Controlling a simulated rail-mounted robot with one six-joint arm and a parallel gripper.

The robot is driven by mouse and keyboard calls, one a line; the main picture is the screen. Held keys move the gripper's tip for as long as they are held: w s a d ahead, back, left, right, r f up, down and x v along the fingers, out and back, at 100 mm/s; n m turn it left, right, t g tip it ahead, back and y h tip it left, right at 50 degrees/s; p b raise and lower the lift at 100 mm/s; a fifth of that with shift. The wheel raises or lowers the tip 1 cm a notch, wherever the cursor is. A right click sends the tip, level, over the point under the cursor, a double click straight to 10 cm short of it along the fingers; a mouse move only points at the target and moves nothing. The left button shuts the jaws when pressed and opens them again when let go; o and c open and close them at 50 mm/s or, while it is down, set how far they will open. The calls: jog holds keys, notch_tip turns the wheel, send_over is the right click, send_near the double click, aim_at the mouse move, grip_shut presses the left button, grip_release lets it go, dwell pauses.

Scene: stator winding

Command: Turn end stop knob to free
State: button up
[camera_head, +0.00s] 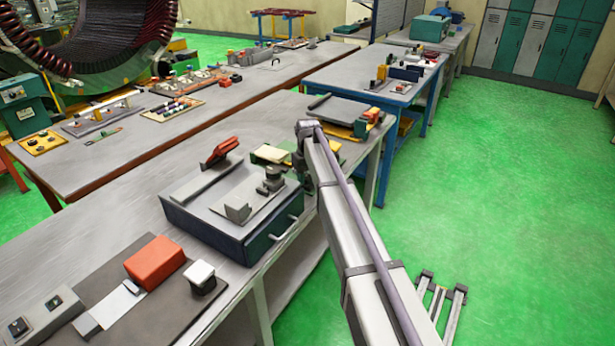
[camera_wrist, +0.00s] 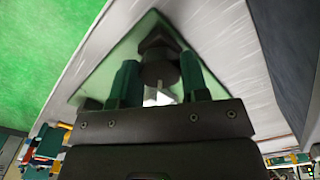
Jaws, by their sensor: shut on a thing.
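The end stop knob (camera_wrist: 157,72) is a dark, blocky knob on a pale green plate (camera_wrist: 105,75) in the wrist view. My gripper (camera_wrist: 158,62) has its two green fingers on either side of the knob and is shut on it. A small white mark shows just below the knob, between the fingers. In the head view my gripper (camera_head: 303,160) is at the far end of my arm, low over the bench beside the dark green box. My arm hides the knob there, and its setting cannot be read.
A red block (camera_head: 154,262) and a white-topped block (camera_head: 200,273) lie nearer on the bench. A yellow-and-dark fixture (camera_head: 352,118) stands beyond my gripper. The green floor at right is mostly open.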

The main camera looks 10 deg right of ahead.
aim_at(308, 177)
jog(key=n, duration=0.4)
jog(key=shift+n, duration=0.3)
jog(key=n, duration=0.4)
jog(key=shift+n, duration=0.3)
jog(key=o, duration=0.9)
notch_tip(308, 177, up, 11)
jog(key=p, duration=1)
jog(key=shift+f+p, duration=0.15)
jog(key=shift+p, duration=0.25)
